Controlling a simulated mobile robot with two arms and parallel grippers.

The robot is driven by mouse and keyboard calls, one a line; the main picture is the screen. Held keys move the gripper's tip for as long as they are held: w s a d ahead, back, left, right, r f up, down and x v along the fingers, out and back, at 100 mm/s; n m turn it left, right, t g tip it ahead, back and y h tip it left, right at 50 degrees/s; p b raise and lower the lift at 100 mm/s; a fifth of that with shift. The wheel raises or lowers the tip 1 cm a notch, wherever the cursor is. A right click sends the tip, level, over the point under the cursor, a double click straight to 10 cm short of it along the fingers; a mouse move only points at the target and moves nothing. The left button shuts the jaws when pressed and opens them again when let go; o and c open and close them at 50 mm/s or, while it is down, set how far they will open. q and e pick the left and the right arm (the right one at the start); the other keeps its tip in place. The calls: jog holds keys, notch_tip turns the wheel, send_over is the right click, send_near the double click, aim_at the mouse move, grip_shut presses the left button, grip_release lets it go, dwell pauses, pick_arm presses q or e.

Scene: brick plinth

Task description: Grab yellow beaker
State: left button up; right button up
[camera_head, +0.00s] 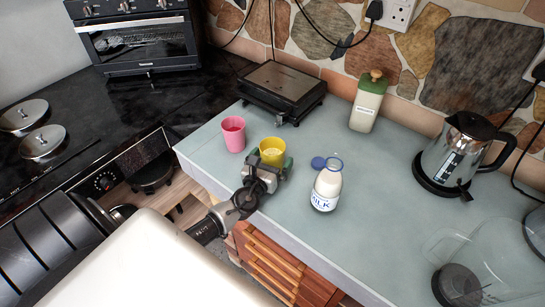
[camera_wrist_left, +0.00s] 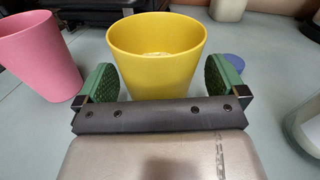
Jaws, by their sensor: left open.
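The yellow beaker (camera_head: 272,148) stands upright on the grey-blue counter (camera_head: 300,240) in the head view, partly hidden by my left gripper (camera_head: 272,164). In the left wrist view the beaker (camera_wrist_left: 157,52) is straight ahead, with its open rim showing. My left gripper (camera_wrist_left: 163,84) is open, with one green-padded finger on each side of the beaker's lower part. My right gripper is in neither view.
A pink cup (camera_head: 233,133) stands just left of the beaker. A milk bottle (camera_head: 326,186) and its blue cap (camera_head: 318,163) are to the right. A black grill (camera_head: 283,90), a green-topped container (camera_head: 367,104) and a kettle (camera_head: 453,155) stand further back.

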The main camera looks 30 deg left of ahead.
pick_arm(q)
jog(key=shift+w+a+f, duration=0.1)
jog(key=shift+w, duration=0.35)
jog(key=shift+c, duration=0.3)
jog(key=c, duration=1)
jog(key=shift+r, duration=0.25)
